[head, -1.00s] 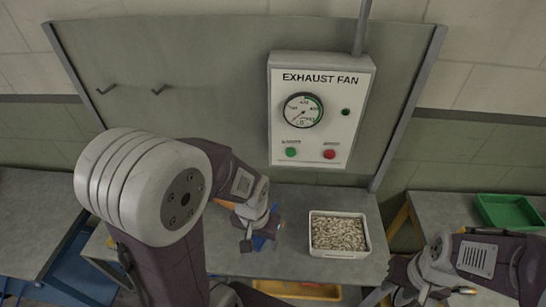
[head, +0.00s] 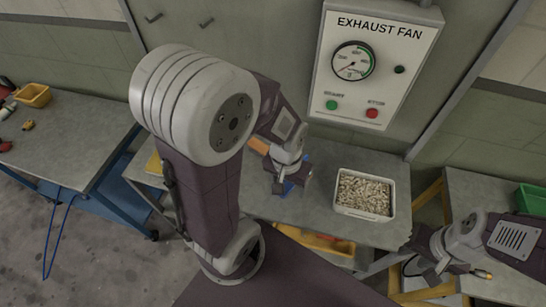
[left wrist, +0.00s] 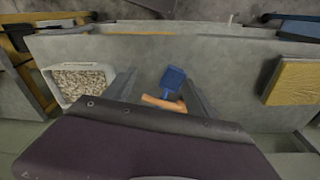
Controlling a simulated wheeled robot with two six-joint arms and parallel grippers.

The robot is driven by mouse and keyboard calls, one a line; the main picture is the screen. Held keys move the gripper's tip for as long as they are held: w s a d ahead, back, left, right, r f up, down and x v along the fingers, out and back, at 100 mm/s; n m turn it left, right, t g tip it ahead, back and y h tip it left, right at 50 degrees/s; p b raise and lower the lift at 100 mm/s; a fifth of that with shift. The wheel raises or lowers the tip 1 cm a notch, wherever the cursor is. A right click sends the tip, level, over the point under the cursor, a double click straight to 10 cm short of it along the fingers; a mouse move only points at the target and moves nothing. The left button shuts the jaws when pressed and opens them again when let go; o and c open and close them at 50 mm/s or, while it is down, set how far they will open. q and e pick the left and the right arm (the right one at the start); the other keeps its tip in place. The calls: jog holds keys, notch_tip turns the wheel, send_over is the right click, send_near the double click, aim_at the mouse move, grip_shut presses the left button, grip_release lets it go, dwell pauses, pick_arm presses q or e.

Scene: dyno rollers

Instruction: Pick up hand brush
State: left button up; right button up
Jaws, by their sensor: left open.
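In the left wrist view my left gripper (left wrist: 159,78) is open, with one finger on each side of the brush. I cannot tell whether either finger touches it. My right gripper (head: 428,268) is low at the right of the head view, away from the brush; its jaws are unclear.
A white tray of pale pellets (head: 337,198) stands on the bench right of the brush. A yellow pad (left wrist: 294,81) lies on the bench's other side. The exhaust fan panel (head: 325,70) rises behind. A yellow bin (head: 330,243) is below the bench front. Bench between is clear.

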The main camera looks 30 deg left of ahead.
pick_arm(q)
jog(key=w+a+r+n+p, duration=0.2)
jog(key=w+a+n, duration=0.1)
jog(key=w+n, duration=1)
jog(key=w+a+f+n, duration=0.1)
jog(key=a+f, duration=0.2)
jog(key=w+a+f+n+p, duration=0.1)
jog(key=a+f, duration=0.1)
jog(key=f, duration=0.1)
jog(key=w+a+f+n+g+p, duration=0.1)
jog(key=a+f, duration=0.2)
jog(key=shift+a, duration=0.35)
jog(key=shift+s+a, duration=0.15)
jog(key=shift+f+p, duration=0.3)
jog(key=shift+p, duration=0.05)
notch_tip(320, 180, down, 3)
jog(key=shift+f+p, duration=0.1)
jog(key=shift+p, duration=0.3)
jog(key=shift+f, duration=0.1)
jog(key=shift+f+p, duration=0.3)
notch_tip(320, 180, down, 4)
jog(key=shift+s+r+p, duration=0.1)
jog(key=shift+s+p, duration=0.05)
jog(key=shift+p, duration=0.55)
jog(key=shift+f, duration=0.35)
grip_shut()
